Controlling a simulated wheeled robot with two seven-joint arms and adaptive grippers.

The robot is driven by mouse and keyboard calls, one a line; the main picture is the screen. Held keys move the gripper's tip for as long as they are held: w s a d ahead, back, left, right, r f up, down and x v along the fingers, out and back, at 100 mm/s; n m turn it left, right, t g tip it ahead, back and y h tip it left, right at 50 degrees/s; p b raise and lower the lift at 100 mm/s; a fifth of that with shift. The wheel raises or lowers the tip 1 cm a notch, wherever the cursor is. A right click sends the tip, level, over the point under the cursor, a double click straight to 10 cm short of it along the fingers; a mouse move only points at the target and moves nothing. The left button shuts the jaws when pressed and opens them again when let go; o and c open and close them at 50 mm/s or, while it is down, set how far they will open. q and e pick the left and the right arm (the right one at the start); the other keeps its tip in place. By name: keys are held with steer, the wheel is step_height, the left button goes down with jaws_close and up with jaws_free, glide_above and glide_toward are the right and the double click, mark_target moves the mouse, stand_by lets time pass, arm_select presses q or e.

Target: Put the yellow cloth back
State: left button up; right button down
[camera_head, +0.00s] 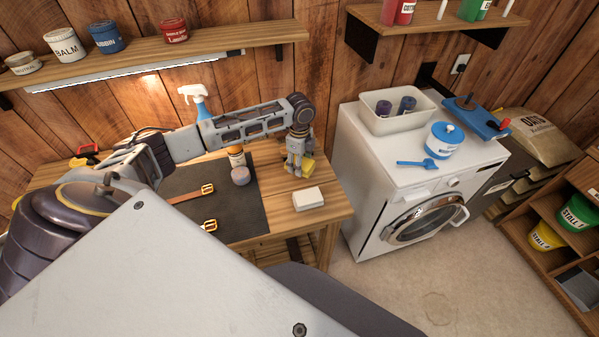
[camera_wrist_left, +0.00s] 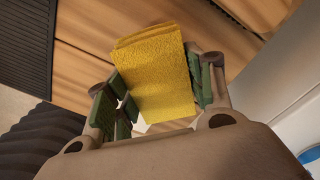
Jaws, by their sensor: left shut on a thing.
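The yellow cloth (camera_wrist_left: 155,75) is a folded, textured block between the fingers of my left gripper (camera_wrist_left: 160,95) in the left wrist view. The green finger pads are on both sides of it. In the head view my left gripper (camera_head: 299,165) points down over the right part of the wooden workbench (camera_head: 270,208), and part of the cloth (camera_head: 308,167) shows beside the fingers. I cannot tell whether the cloth touches the bench top. My right gripper is not in view.
A white block (camera_head: 308,198) lies near the bench's front right. A blue spray bottle (camera_head: 201,105) stands behind my arm. The white washer (camera_head: 375,180) is right of the bench.

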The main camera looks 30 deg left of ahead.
arm_select(q)
steer(key=shift+f, duration=0.8)
steer(key=shift+f, duration=1.85)
steer(key=shift+f, duration=0.1)
steer(key=o, duration=1)
step_height(320, 180, up, 12)
steer(key=shift+r+b, duration=0.15)
steer(key=shift+b, duration=0.3)
